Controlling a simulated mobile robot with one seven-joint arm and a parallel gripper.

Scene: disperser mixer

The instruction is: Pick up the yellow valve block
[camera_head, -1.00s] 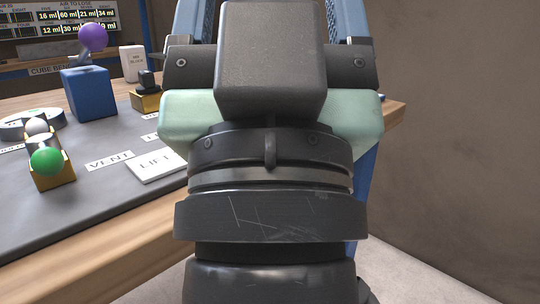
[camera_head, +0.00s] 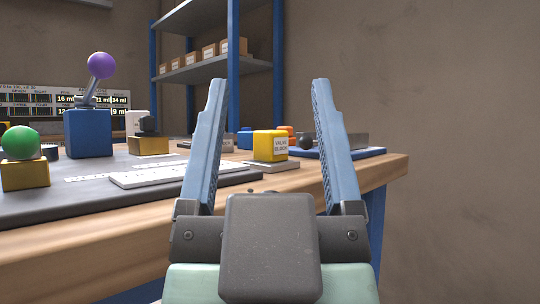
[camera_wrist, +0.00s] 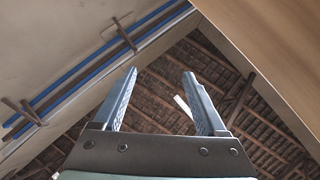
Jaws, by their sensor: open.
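In the head view the block shows between the fingers, farther off and not touched. The wrist view shows the open fingers (camera_wrist: 164,78) against the roof beams, with no block in sight.
The wooden bench (camera_head: 140,250) has a blue lever box (camera_head: 88,133), a green ball on a gold base (camera_head: 22,145) and a white plate (camera_head: 165,174) left of my gripper. A blue tray (camera_head: 345,153) lies right of the block. A blue shelf (camera_head: 215,71) stands behind.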

